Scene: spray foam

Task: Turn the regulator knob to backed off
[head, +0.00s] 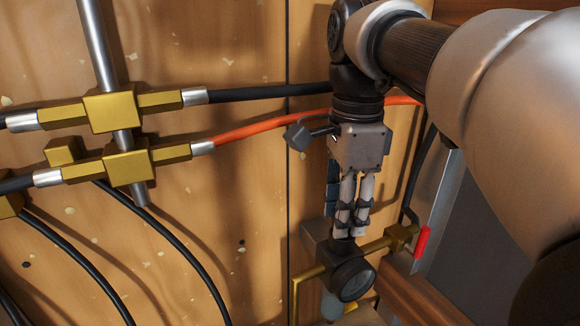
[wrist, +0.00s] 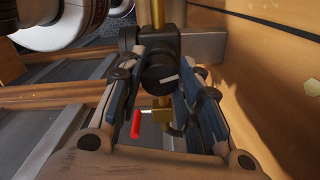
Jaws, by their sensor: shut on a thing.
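The regulator (head: 353,279) is a dark round-faced body on a brass pipe, low on the plywood wall in the head view. Its black knob (wrist: 158,74) shows in the wrist view, with a white mark near its lower edge. My gripper (head: 352,231) points down at the regulator from above. In the wrist view the gripper (wrist: 163,80) has one finger on each side of the knob, shut on it. In the head view the fingertips hide most of the knob.
A red-handled valve (head: 421,242) sits on the brass pipe right of the regulator; its red handle (wrist: 135,124) also shows in the wrist view. A red-orange hose (head: 268,128) and a black hose (head: 265,92) run behind my gripper. Brass fittings (head: 113,111) are at left.

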